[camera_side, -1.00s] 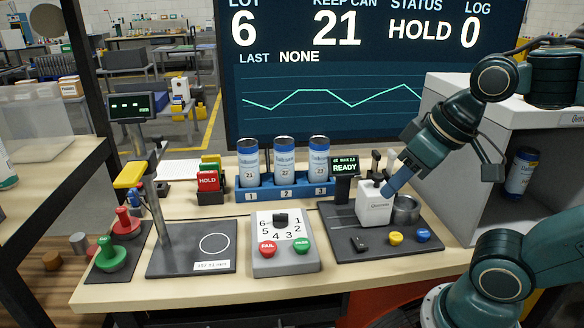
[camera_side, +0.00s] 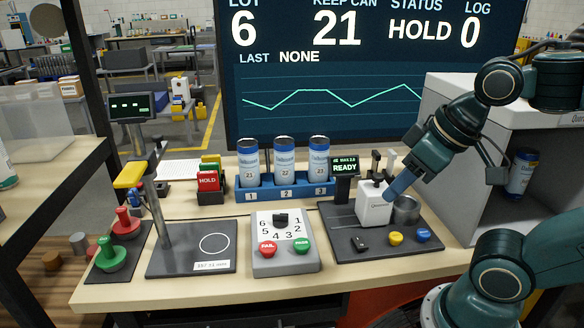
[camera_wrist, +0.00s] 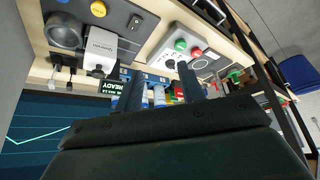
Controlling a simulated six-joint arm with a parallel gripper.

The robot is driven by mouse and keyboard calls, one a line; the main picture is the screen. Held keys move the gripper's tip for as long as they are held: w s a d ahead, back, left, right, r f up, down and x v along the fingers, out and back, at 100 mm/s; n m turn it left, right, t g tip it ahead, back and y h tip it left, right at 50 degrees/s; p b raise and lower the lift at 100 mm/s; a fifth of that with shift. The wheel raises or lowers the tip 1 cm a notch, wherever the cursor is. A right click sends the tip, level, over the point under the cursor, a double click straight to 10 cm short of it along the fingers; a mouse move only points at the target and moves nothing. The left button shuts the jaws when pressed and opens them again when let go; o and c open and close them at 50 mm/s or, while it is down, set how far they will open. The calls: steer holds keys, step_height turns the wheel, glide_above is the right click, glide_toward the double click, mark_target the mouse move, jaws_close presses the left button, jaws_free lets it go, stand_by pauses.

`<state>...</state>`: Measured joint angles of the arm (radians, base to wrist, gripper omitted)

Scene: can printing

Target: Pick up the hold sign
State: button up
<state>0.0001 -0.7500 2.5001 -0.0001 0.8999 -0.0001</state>
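The red HOLD sign (camera_side: 208,181) stands upright in a dark holder at the back left of the bench, in front of a yellow and a green card. My gripper (camera_side: 392,194) is far to its right, above the white printer unit (camera_side: 373,208), with one blue finger showing clearly. In the wrist view my gripper (camera_wrist: 160,85) has its two fingers apart with nothing held between them. A small red patch shows near the fingers there, but I cannot tell whether it is the sign.
A blue rack (camera_side: 285,190) with three cans stands between the sign and my gripper. The READY display (camera_side: 345,168), metal cup (camera_side: 406,209) and dial box (camera_side: 284,255) are also on the bench. A scale post (camera_side: 158,205) stands left of the sign.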

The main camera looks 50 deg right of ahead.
steer(key=w+a+r+n+y, duration=0.1)
steer(key=w+r, duration=0.2)
steer(key=w, duration=0.2)
steer(key=w+a+r+n, duration=0.1)
steer(key=w+r, duration=0.2)
steer(key=w, duration=0.3)
steer(key=n+g+y, duration=0.2)
steer(key=n, duration=0.5)
glide_above(214, 172)
steer(key=s+d, duration=0.3)
steer(key=d, duration=0.1)
step_height(214, 172, down, 10)
steer(key=r, duration=0.1)
steer(key=shift+s+a+f, duration=0.1)
steer(key=shift+a+f, duration=0.15)
steer(key=shift+f, duration=0.05)
steer(key=shift+x, duration=4.3)
steer(key=shift+s+a+f, duration=0.1)
steer(key=shift+a, duration=0.05)
